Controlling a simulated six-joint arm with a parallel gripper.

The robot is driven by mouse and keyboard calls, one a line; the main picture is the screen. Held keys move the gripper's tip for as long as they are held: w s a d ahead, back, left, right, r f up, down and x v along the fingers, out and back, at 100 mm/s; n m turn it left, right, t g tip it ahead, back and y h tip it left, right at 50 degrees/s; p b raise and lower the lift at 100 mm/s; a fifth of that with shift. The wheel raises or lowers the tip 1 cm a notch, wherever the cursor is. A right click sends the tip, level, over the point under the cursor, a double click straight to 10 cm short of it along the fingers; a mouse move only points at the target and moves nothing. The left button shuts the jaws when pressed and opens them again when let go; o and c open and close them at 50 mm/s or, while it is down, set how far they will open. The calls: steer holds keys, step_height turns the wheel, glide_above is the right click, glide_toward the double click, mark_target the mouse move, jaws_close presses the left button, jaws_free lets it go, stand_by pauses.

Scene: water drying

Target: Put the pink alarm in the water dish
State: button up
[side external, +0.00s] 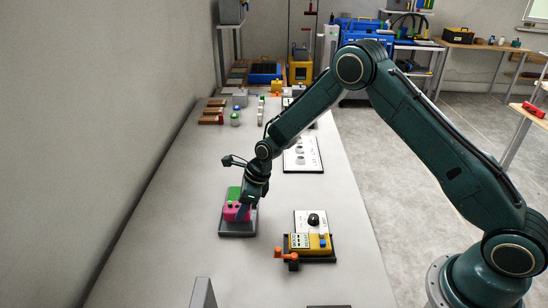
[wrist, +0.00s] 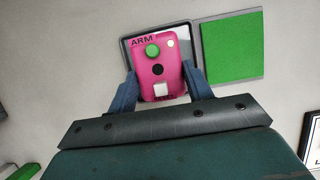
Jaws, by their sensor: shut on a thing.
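The pink alarm (side external: 233,212) is a small box with a green button on top. In the wrist view the pink alarm (wrist: 157,52) shows a green button, a black round part, a white square and the letters "ARM". My gripper (wrist: 159,72) is shut on it, with one blue finger on each side. In the side view my gripper (side external: 243,208) points down at the alarm. A grey dish with a dark rim (side external: 237,230) lies beneath the alarm; its rim also shows in the wrist view (wrist: 127,43). I cannot tell whether the alarm touches the dish floor.
A green square pad (wrist: 231,48) lies beside the dish. A yellow device with an orange lever (side external: 310,243) and a white panel with a black knob (side external: 312,220) stand to the right. Several small items line the far table. The table left of the dish is clear.

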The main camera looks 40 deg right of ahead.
steer(key=shift+f, duration=1.25)
steer(key=shift+f, duration=0.1)
steer(key=o, duration=0.8)
steer(key=shift+v, duration=6.1)
